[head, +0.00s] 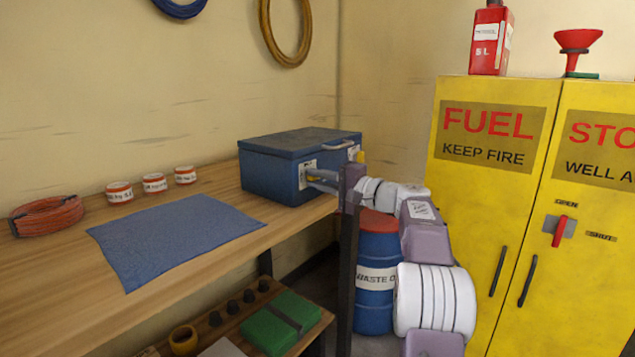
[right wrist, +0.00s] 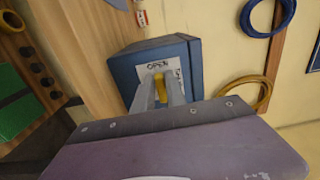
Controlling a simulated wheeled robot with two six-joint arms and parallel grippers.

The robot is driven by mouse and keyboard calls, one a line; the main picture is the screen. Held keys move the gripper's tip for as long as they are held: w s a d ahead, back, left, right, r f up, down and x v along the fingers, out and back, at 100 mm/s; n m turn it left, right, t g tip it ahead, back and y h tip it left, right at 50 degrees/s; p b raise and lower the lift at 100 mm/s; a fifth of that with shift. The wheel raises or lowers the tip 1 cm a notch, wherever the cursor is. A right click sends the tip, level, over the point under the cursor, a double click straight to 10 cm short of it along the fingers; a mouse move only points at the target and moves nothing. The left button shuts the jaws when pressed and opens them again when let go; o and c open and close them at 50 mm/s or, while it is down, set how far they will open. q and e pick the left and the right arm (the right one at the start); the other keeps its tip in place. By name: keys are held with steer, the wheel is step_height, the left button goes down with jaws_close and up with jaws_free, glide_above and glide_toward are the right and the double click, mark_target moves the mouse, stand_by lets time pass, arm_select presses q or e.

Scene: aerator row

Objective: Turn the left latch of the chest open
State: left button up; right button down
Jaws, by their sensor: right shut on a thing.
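The blue chest (head: 275,182) stands at the right end of the wooden bench, lid shut. It also shows in the right wrist view (right wrist: 124,72). Its left latch is a yellow lever (right wrist: 160,88) on a white plate marked OPEN, seen in the right wrist view. My right gripper (right wrist: 159,84) is at the chest's front, its two fingers closed around the yellow lever. The fingers hide part of the lever, so its exact angle is hard to tell. In the head view my right gripper (head: 322,181) reaches the left latch from the right. My left gripper is not in view.
A second yellow latch (head: 359,157) is on the chest's right front, with a handle (head: 338,145) above. A blue mat (head: 172,235), several small tins and an orange coil (head: 48,215) lie on the bench. A blue drum (head: 375,280) and yellow cabinet (head: 470,200) stand right.

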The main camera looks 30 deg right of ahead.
steer(key=c, duration=1.4)
jaws_free()
steer(key=shift+c, duration=0.2)
steer(key=p+v, duration=0.1)
steer(key=v, duration=0.8)
steer(key=shift+f, duration=0.1)
